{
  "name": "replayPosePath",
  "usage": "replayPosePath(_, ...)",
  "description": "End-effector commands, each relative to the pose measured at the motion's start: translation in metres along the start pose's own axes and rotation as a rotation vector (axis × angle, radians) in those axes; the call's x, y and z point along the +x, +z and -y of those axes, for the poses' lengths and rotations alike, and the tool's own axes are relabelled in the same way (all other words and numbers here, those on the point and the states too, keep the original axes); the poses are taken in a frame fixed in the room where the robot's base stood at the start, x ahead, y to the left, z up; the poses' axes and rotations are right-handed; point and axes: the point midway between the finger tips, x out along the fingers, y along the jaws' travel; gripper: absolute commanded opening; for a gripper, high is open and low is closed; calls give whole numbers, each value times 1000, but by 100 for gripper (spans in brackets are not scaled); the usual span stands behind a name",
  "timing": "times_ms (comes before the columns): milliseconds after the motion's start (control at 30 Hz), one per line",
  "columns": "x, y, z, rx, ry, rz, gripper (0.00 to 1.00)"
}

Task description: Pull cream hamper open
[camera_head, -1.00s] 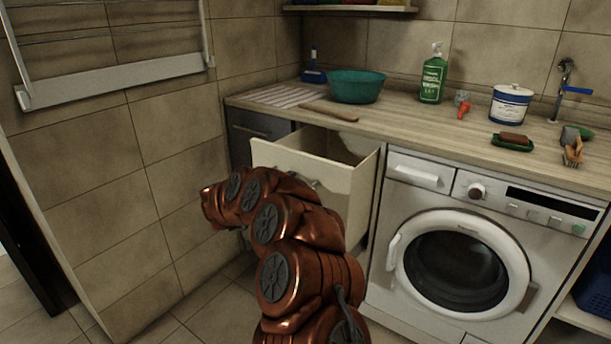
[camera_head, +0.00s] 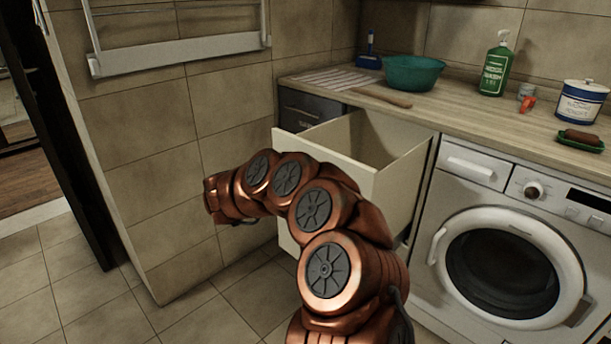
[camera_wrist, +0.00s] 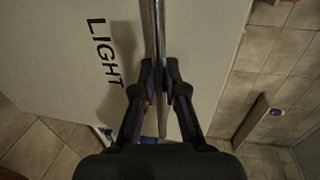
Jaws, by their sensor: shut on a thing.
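The cream hamper (camera_head: 386,154) is a tall pull-out drawer under the counter, left of the washing machine. It stands well out from the cabinet, and its inside shows from above. In the wrist view its front (camera_wrist: 50,50) bears the word "LIGHT", and a metal bar handle (camera_wrist: 159,30) runs along it. My gripper (camera_wrist: 160,100) is shut on the bar handle, with one finger on each side. In the head view my arm hides the gripper, the handle and much of the hamper's front.
The washing machine (camera_head: 513,260) stands just right of the hamper. A dark drawer front (camera_head: 312,108) is at its left. The counter (camera_head: 440,112) holds a teal basin (camera_head: 412,73), a green bottle (camera_head: 496,65) and a white-and-blue tin (camera_head: 581,103). Tiled floor (camera_head: 180,318) is free in front.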

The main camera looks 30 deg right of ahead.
Motion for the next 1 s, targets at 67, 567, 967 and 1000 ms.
replayPosePath(67, 0, 1, 0, 0, -1, 3, 0)
replayPosePath(567, 0, 0, 0, 0, 0, 1, 37)
replayPosePath(967, -25, 2, 0, 0, 1, 7, 37)
replayPosePath(1000, -31, 2, 0, 0, 1, 6, 37)
